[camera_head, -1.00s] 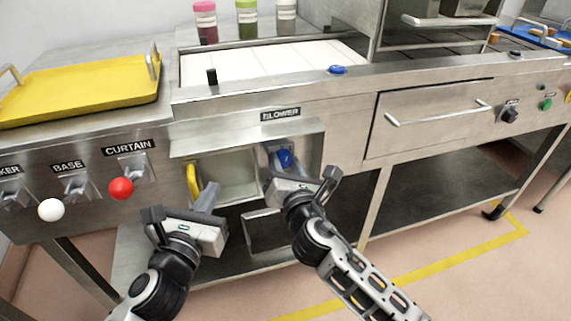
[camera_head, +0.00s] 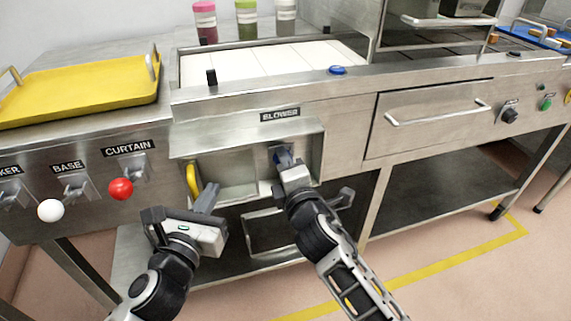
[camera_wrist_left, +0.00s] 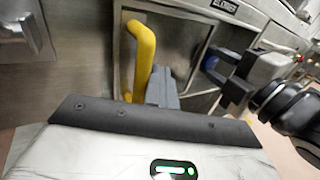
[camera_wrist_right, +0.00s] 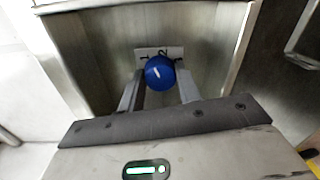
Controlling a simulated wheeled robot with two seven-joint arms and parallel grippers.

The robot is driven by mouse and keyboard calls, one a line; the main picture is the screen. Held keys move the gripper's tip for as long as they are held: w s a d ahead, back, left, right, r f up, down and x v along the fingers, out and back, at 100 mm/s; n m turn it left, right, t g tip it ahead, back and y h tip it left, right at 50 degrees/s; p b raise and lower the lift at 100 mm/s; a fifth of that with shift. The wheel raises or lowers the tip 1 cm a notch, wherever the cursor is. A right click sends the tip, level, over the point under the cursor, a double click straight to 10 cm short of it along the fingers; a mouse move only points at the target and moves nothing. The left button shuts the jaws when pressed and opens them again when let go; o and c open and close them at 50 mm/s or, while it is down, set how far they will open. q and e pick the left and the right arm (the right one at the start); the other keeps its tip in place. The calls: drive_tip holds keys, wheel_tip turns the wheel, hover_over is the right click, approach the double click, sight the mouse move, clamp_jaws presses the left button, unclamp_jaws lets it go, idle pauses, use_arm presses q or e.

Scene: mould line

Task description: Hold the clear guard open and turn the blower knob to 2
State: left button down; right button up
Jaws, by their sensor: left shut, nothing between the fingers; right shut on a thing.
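The blue blower knob (camera_head: 284,158) is in the right half of the recess under the BLOWER label (camera_head: 280,114). My right gripper (camera_head: 290,168) is shut on the knob, with a finger on either side of it, as the right wrist view of the knob (camera_wrist_right: 160,72) shows. The guard's yellow handle (camera_head: 194,180) stands at the recess's left side. My left gripper (camera_head: 210,193) is shut and empty just right of this handle. The clear pane is hard to make out, and the knob's front is uncovered.
A red-balled CURTAIN lever (camera_head: 121,188) and a white-balled BASE lever (camera_head: 50,210) stick out at the left. A yellow tray (camera_head: 85,88) lies on the counter. A drawer (camera_head: 430,118) is at the right. An open lower shelf (camera_head: 430,200) lies below.

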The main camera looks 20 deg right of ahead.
drive_tip(key=m, duration=0.5)
drive_tip(key=shift+m+y, duration=0.3)
idle(0.5)
drive_tip(key=o, duration=1)
drive_tip(key=shift+s, duration=0.1)
drive_tip(key=s, duration=0.7)
drive_tip(key=shift+s+d+r, duration=0.15)
drive_tip(key=shift+r, duration=0.05)
